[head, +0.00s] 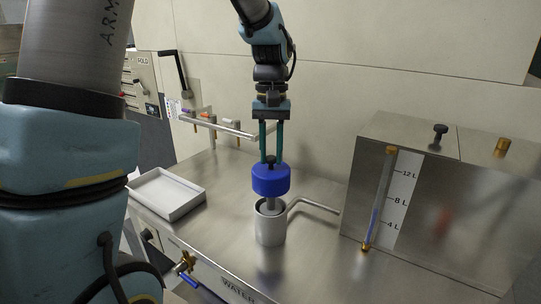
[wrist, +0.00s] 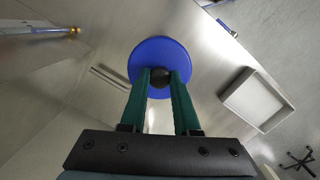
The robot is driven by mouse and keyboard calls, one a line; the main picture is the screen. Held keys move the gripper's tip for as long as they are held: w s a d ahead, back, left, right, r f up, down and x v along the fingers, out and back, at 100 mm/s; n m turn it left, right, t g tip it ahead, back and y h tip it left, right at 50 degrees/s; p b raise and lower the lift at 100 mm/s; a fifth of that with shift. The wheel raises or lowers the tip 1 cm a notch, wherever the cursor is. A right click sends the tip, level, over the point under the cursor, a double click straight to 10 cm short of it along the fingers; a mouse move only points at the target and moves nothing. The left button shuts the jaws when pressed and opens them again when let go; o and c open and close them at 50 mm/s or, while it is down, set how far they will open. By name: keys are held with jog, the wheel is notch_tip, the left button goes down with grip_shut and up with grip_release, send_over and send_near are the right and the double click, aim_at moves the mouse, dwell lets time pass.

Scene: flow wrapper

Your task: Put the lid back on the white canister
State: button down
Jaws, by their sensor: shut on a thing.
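The blue lid (head: 271,181) has a dark knob on top. My gripper (head: 271,158) is shut on that knob, with the lid hanging level below the fingers. The lid is above the open mouth of the white canister (head: 270,230), which stands upright on the steel counter. A grey stem shows between the lid and the canister's mouth; I cannot tell whether it belongs to the lid. A gap separates the lid's blue edge from the canister's rim. In the wrist view the lid (wrist: 150,50) and its knob (wrist: 159,77) sit between the green fingers, and the canister is hidden.
A shallow white tray (head: 167,196) lies on the counter at left. A bent metal pipe (head: 315,206) runs beside the canister at right. A steel tank (head: 460,190) with a level gauge stands at right. A rail with colored handles (head: 215,125) is behind.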

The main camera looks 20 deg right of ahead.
aim_at(271, 173)
jog(key=shift+f+b, duration=1.85)
jog(key=shift+f, duration=1)
jog(key=shift+p, duration=0.4)
jog(key=shift+f+p, duration=0.15)
jog(key=shift+p, duration=0.15)
dwell(0.6)
jog(key=c, duration=0.6)
grip_release()
jog(key=shift+o, duration=0.5)
